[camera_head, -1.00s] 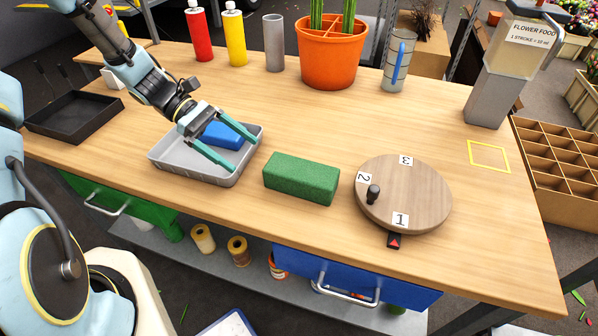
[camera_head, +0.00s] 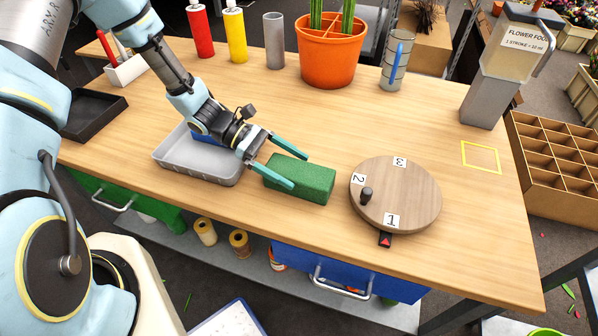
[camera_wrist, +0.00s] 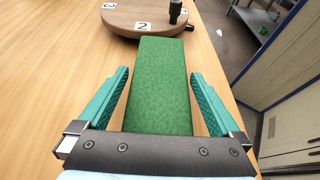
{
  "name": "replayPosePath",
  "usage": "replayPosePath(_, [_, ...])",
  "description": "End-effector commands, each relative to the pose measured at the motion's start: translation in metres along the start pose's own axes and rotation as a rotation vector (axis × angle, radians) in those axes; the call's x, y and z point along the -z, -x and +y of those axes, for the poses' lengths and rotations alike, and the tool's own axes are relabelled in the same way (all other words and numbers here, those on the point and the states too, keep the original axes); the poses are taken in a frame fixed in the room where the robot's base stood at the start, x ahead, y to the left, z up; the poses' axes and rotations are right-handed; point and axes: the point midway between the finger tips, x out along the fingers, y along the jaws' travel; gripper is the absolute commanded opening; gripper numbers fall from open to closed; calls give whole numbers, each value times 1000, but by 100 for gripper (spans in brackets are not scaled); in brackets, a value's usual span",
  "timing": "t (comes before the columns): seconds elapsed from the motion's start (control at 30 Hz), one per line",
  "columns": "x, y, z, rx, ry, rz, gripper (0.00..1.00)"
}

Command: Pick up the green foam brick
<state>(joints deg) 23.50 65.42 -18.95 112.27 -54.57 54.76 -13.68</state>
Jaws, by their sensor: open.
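The green foam brick (camera_head: 312,182) lies on the wooden table between the grey tray and the round turntable. My gripper (camera_head: 300,172) is open, and its teal fingers reach over the left end of the brick in the head view. In the wrist view the brick (camera_wrist: 160,85) runs lengthwise away from me, and the open fingers of my gripper (camera_wrist: 160,85) are on either side of its near part. Gaps show between the brick and both fingers, so nothing is held. The brick's nearest end is hidden behind the gripper body.
A grey tray (camera_head: 215,176) with a blue block (camera_head: 203,137) sits left of the brick, partly behind my arm. A wooden turntable (camera_head: 415,195) with a black knob stands close on the right. An orange pot (camera_head: 330,60) is at the back. Clear table lies behind the brick.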

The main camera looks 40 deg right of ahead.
Motion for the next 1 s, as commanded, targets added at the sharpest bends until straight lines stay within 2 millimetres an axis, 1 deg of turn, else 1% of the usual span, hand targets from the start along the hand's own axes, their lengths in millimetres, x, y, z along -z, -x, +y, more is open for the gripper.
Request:
replayPosePath(0.1, [0,-8,0,0,1,1,100])
replayPosePath(0.33, [1,-9,0,-1,0,1,100])
replayPosePath(0.9, [1,-9,0,-1,0,1,36])
replayPosePath(0.93, [1,-9,0,-1,0,1,34])
replayPosePath(1.0, [1,-9,0,-1,0,1,34])
